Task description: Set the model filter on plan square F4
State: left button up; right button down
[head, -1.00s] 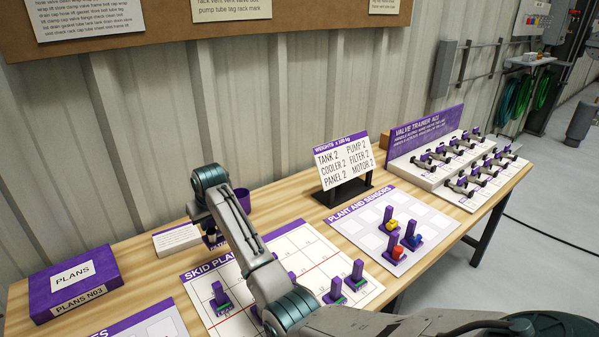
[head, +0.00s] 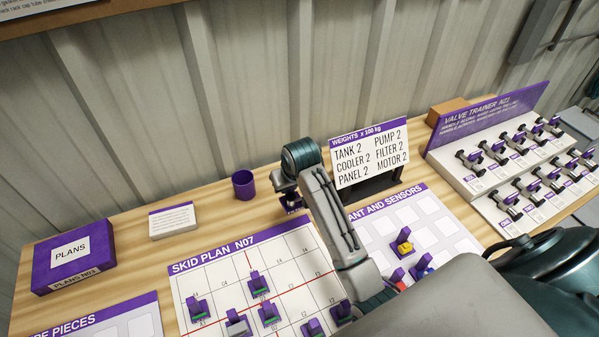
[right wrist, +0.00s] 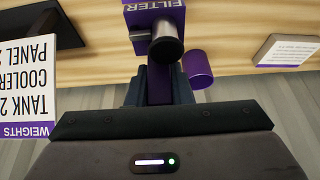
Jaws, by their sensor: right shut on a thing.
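My right gripper (head: 289,190) is shut on the model filter (head: 292,203), holding it above the back edge of the skid plan. In the right wrist view, the filter (right wrist: 152,14) shows a purple block with a "FILTER" label and a metal cylinder, between the fingers (right wrist: 158,88). The skid plan N07 (head: 215,273) is a white sheet with a grid and red lines. Several purple models with green parts stand on its nearer squares; its back right squares look empty. The F4 label is too small to read surely. My right arm hides the plan's right edge. My left gripper is out of view.
A purple cup (head: 243,184) stands behind the plan, with a small card (head: 172,222) to its left. A weights sign (head: 368,155) stands back right of the gripper. The plant and sensors sheet (head: 425,215) lies right of my arm. A plans box (head: 72,255) is at left.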

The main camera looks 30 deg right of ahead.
aim_at(297, 207)
jog(key=s, duration=0.1)
jog(key=s+r+p, duration=0.1)
jog(key=s, duration=0.1)
jog(key=s+r, duration=0.1)
jog(key=shift+s+a+r, duration=0.15)
jog(key=shift+s+r, duration=0.05)
jog(key=shift+s, duration=0.35)
jog(key=f, duration=0.4)
jog(key=shift+w+d+f, duration=0.1)
jog(key=shift+d, duration=0.15)
jog(key=shift+f, duration=0.8)
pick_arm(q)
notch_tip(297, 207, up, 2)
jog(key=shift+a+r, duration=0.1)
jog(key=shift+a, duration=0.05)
pick_arm(e)
jog(key=shift+r, duration=0.1)
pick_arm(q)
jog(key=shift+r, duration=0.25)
